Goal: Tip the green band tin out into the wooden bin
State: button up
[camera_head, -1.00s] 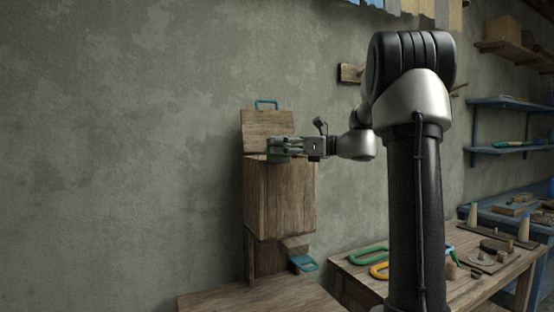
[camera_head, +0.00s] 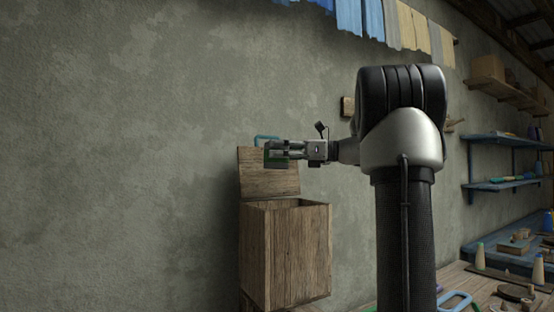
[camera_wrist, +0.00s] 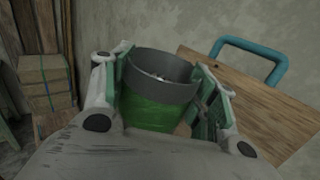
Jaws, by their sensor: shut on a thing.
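The green band tin (camera_wrist: 160,88) is a grey cup with a wide green band, held between the two fingers of my gripper (camera_wrist: 165,95) in the wrist view. Its open mouth shows, with something small and pale inside. In the head view my gripper (camera_head: 278,153) is shut on the tin, level, above the wooden bin. The wooden bin (camera_head: 285,255) is a tall box, with its lid (camera_head: 268,180) raised upright at the back against the wall. The lid's blue handle (camera_wrist: 275,62) shows in the wrist view. The bin's inside is hidden in the head view.
Blue wall shelves (camera_head: 500,186) and a blue bench (camera_head: 500,245) with several small items stand at the right. Cloth strips (camera_head: 400,25) hang at the top. The wall left of the bin is bare.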

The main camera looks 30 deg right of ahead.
aim_at(286, 165)
jog(key=m+t+y, duration=0.1)
jog(key=m, duration=0.2)
jog(key=shift+s+m+t, duration=0.1)
jog(key=shift+m+t, duration=0.3)
jog(key=m+t, duration=0.2)
jog(key=m, duration=0.1)
jog(key=shift+a+f+m, duration=0.1)
jog(key=shift+a+m, duration=0.05)
jog(key=shift+m, duration=0.25)
jog(key=f+m+t+h, duration=0.1)
jog(key=m+t+h, duration=0.1)
jog(key=m, duration=0.3)
jog(key=d+f+m+t+h, duration=0.1)
jog(key=m+t+h, duration=0.1)
jog(key=m, duration=0.3)
jog(key=f+m+t+h, duration=0.1)
jog(key=m+t+h, duration=0.1)
jog(key=m, duration=0.2)
jog(key=shift+w+d+m+t, duration=0.25)
jog(key=shift+w+m+t, duration=0.05)
jog(key=shift+m, duration=0.1)
jog(key=m+h, duration=0.1)
jog(key=m, duration=0.1)
jog(key=m+h, duration=0.2)
jog(key=d+f+m+t+h, duration=0.1)
jog(key=m, duration=0.1)
jog(key=shift+w+d+f, duration=0.1)
jog(key=shift+w, duration=0.1)
